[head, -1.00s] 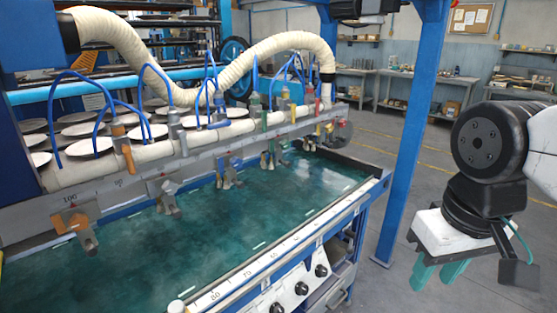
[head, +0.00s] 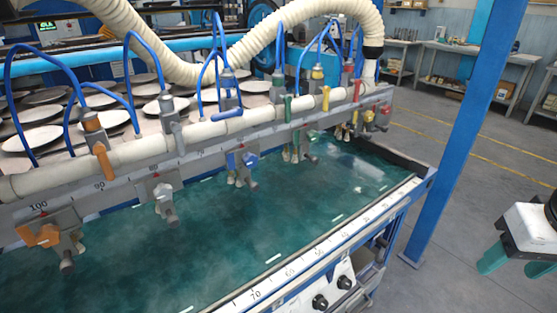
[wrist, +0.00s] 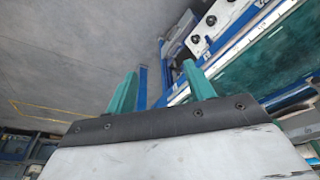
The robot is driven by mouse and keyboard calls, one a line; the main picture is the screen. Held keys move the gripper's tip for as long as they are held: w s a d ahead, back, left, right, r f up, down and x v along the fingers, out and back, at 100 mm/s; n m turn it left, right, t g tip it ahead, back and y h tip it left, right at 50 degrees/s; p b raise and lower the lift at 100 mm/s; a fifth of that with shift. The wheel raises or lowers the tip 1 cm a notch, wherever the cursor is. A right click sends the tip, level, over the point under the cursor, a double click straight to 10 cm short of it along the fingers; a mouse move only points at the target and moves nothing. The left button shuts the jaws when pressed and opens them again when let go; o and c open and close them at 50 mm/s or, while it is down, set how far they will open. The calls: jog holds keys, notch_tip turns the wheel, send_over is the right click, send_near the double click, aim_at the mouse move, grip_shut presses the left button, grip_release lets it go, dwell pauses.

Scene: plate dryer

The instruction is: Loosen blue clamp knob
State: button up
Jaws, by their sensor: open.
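The blue clamp knob (head: 241,160) sits on the front of the long scaled rail (head: 215,143), near the middle of the head view. My gripper (head: 516,265) is at the far right edge of the head view, beyond the blue post and well away from the knob. Its two green fingers are apart and empty. They also show in the wrist view (wrist: 160,88), with floor and the machine's front edge beyond them. The knob cannot be made out in the wrist view.
An orange clamp (head: 42,236), a grey clamp (head: 163,193) and red and yellow clamps (head: 376,115) share the rail. A blue post (head: 462,130) stands between my gripper and the machine. The floor (head: 425,290) around the post's foot is clear.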

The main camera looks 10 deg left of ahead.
aim_at(252, 162)
jog(key=w+a+f+n+t+y, duration=0.2)
jog(key=w+a+t, duration=0.1)
jog(key=w+a, duration=0.6)
jog(key=w+a+f+n+t+y, duration=0.15)
jog(key=w+a+t, duration=0.25)
jog(key=w+a, duration=0.55)
jog(key=s+a+n+t+y, duration=0.25)
jog(key=a+y, duration=0.75)
jog(key=a, duration=0.9)
jog(key=shift+g, duration=0.25)
jog(key=x, duration=0.7)
jog(key=shift+w, duration=0.2)
jog(key=c, duration=1)
